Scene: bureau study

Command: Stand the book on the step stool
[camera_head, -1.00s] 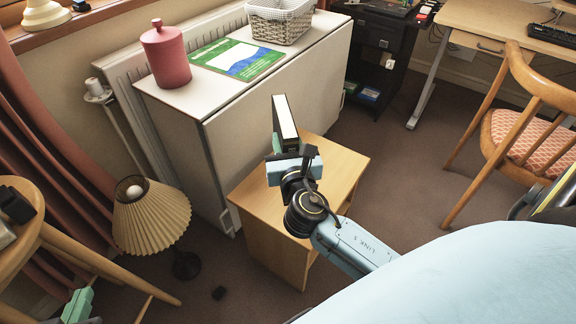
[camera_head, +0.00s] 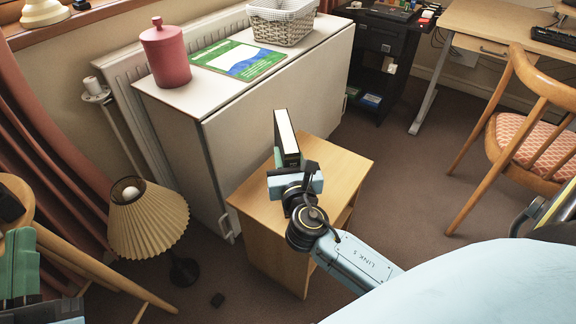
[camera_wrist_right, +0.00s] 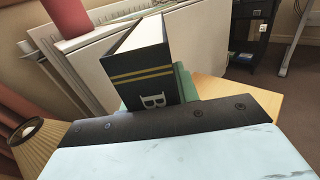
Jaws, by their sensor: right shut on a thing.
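A dark book (camera_head: 286,140) with pale pages stands upright in my right gripper (camera_head: 281,158), above or on the wooden step stool (camera_head: 338,167). In the right wrist view the book (camera_wrist_right: 150,72) shows gold stripes and a letter B on its spine. A green finger of the right gripper (camera_wrist_right: 184,84) shows beside it. The book's lower end is hidden behind the gripper, so I cannot tell whether it touches the stool top. My left gripper (camera_head: 20,262) is at the lower left edge, far from the book, its finger gap unclear.
A white cabinet (camera_head: 240,135) stands close behind the stool, with a pink canister (camera_head: 166,55), a green booklet (camera_head: 238,60) and a basket (camera_head: 282,22) on top. A pleated lamp (camera_head: 148,220) stands left. A wooden chair (camera_head: 520,130) is at right, with clear carpet between.

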